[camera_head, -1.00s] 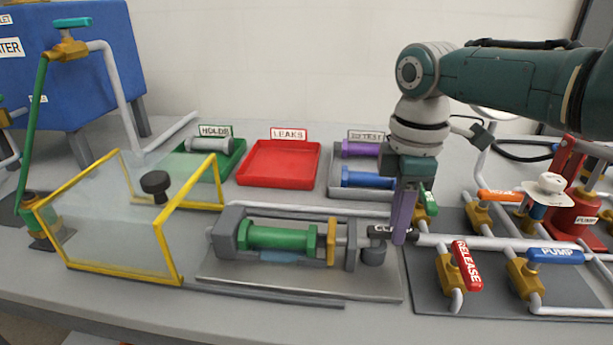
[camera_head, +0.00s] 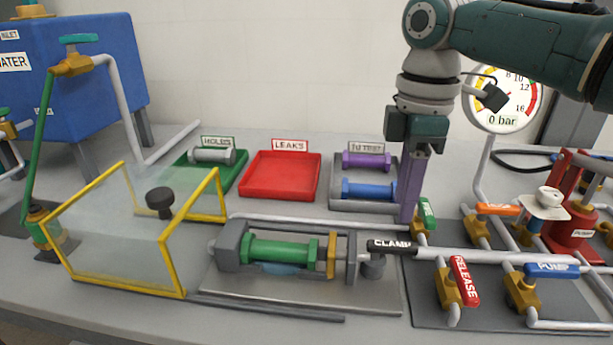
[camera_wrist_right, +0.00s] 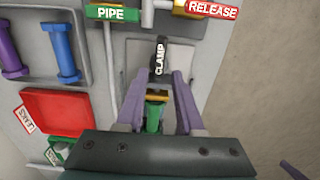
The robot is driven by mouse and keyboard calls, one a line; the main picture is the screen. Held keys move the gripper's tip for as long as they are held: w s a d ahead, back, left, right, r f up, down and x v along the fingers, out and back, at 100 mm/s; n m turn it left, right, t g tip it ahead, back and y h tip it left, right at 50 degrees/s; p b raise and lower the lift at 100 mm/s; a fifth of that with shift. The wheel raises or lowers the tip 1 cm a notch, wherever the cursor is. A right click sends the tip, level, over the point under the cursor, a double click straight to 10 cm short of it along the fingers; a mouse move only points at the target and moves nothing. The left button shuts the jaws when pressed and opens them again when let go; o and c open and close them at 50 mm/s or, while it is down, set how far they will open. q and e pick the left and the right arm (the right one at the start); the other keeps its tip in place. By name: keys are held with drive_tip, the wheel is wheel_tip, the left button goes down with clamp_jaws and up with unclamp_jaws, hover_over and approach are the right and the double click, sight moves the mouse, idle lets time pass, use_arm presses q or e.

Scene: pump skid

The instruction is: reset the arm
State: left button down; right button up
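My right gripper (camera_head: 408,218) hangs fingers down, above and behind the black CLAMP lever (camera_head: 390,247), apart from it. In the right wrist view its two purple fingers (camera_wrist_right: 158,85) are spread with nothing between them; the CLAMP lever (camera_wrist_right: 160,60) shows beyond their tips. The test bench fixture (camera_head: 230,247) holds a green cylinder (camera_head: 278,248). The head view shows no left gripper. A purple sliver (camera_wrist_right: 293,171) at the wrist view's lower right may be one of its fingers; its state cannot be told.
RELEASE (camera_head: 464,281), PUMP (camera_head: 551,270) and PIPE (camera_head: 427,214) valve handles stand near the right gripper. The gauge (camera_head: 503,100) reads 0 bar. A yellow-framed clear guard (camera_head: 120,235) stands left. The red LEAKS tray (camera_head: 280,177) is empty; blue (camera_head: 369,190) and purple (camera_head: 366,161) cylinders lie right of it.

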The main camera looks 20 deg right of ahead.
wheel_tip(320, 180, up, 3)
drive_tip(key=shift+f, duration=0.2)
drive_tip(key=s+a+f+m+t+y+p, duration=0.15)
drive_tip(key=s+a+f+m+p, duration=0.35)
drive_tip(key=s+a, duration=0.8)
drive_tip(key=s+d+r+m+t+h+p, duration=0.1)
drive_tip(key=s+r+m, duration=0.2)
drive_tip(key=s, duration=0.2)
drive_tip(key=s+d+r+m+t+p, duration=0.1)
drive_tip(key=s+d+r+m, duration=0.15)
drive_tip(key=s, duration=0.25)
wheel_tip(320, 180, up, 38)
drive_tip(key=a+p, duration=0.1)
drive_tip(key=p, duration=3.6)
drive_tip(key=shift+w+f, duration=0.15)
drive_tip(key=shift+f, duration=0.05)
